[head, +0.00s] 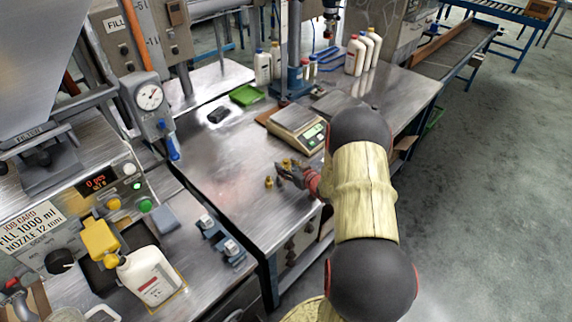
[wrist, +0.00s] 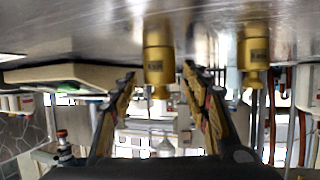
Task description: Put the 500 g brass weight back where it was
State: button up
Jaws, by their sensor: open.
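My gripper (head: 286,172) is open low over the steel bench, in front of the scale. In the wrist view, which looks upside down, a brass weight (wrist: 158,55) stands on the bench between the open fingers (wrist: 158,78). I cannot tell whether a finger touches it. A second brass weight (wrist: 253,55) stands outside the fingers, to the right. Small brass weights also show beside the gripper in the head view, one (head: 268,182) at its left. Their labels are too small to read, so I cannot tell which is the 500 g one.
The scale (head: 297,122) with a lit green display stands just behind the gripper. A green tray (head: 246,95) and a black object (head: 219,115) lie farther back. White bottles (head: 355,55) stand at the back right. The bench (head: 225,165) left of the gripper is clear.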

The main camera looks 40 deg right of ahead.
jog(key=p+v, duration=0.2)
jog(key=v, duration=0.8)
jog(key=shift+r, duration=0.1)
jog(key=w+a+r+g+h, duration=0.15)
jog(key=w+r, duration=0.25)
jog(key=r, duration=0.5)
jog(key=s+a+r+g, duration=0.2)
jog(key=a+r+g, duration=0.1)
jog(key=a+r, duration=0.8)
jog(key=s+a+r+n+g+y, duration=0.1)
jog(key=s+a+r, duration=0.3)
jog(key=s+a, duration=0.7)
jog(key=s+a+r+n+g+y, duration=0.1)
jog(key=s+a+r+g+y, duration=0.1)
jog(key=s+a, duration=0.9)
notch_tip(320, 180, up, 2)
jog(key=shift+a+r+y, duration=0.1)
jog(key=shift+a+y, duration=0.1)
jog(key=shift+y, duration=0.35)
